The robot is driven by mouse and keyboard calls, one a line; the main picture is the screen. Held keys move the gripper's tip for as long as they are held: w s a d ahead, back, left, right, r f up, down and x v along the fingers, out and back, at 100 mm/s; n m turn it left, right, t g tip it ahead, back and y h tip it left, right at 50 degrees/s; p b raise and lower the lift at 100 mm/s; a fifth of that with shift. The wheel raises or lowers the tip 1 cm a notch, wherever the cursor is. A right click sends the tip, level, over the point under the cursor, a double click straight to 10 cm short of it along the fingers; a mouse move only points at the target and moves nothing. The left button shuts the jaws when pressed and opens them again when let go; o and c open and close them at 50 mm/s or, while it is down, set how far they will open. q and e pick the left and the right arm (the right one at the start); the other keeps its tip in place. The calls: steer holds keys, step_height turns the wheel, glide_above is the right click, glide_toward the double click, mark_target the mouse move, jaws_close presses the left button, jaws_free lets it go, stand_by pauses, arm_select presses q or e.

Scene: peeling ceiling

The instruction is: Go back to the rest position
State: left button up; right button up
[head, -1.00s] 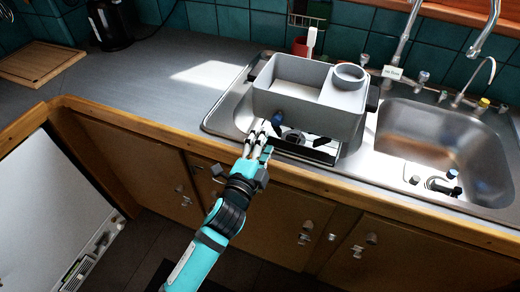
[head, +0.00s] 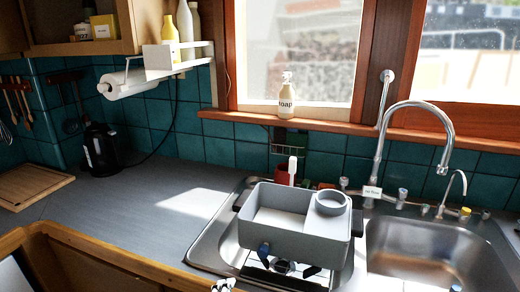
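The steel sink (head: 425,240) with its tall tap (head: 447,150) is on the right. A soap bottle (head: 286,98) stands on the windowsill. A black kettle (head: 101,150) and a cutting board (head: 30,184) are at left. The counter (head: 130,215) between is clear.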

arm_select(q)
steer(key=s+a+f+n+g+y, duration=0.3)
steer(key=s+a+f+n+g, duration=0.3)
steer(key=s+a+f+n, duration=0.3)
steer(key=s+a+f+n+g, duration=0.1)
steer(key=s+a+n+g, duration=0.15)
steer(key=s, duration=0.45)
steer(key=s+a+f+n+g, duration=0.1)
steer(key=s+a+n+g, duration=0.1)
steer(key=s+g, duration=0.35)
steer(key=s+f, duration=0.3)
steer(key=f, duration=1.1)
steer(key=s+f, duration=0.2)
steer(key=f, duration=1.3)
steer(key=s+a+f, duration=0.2)
steer(key=s+f, duration=1.1)
steer(key=s, duration=0.2)
steer(key=shift+s+a+m+g, duration=0.25)
steer(key=shift+a+m+g, duration=0.1)
steer(key=shift+a+g, duration=0.05)
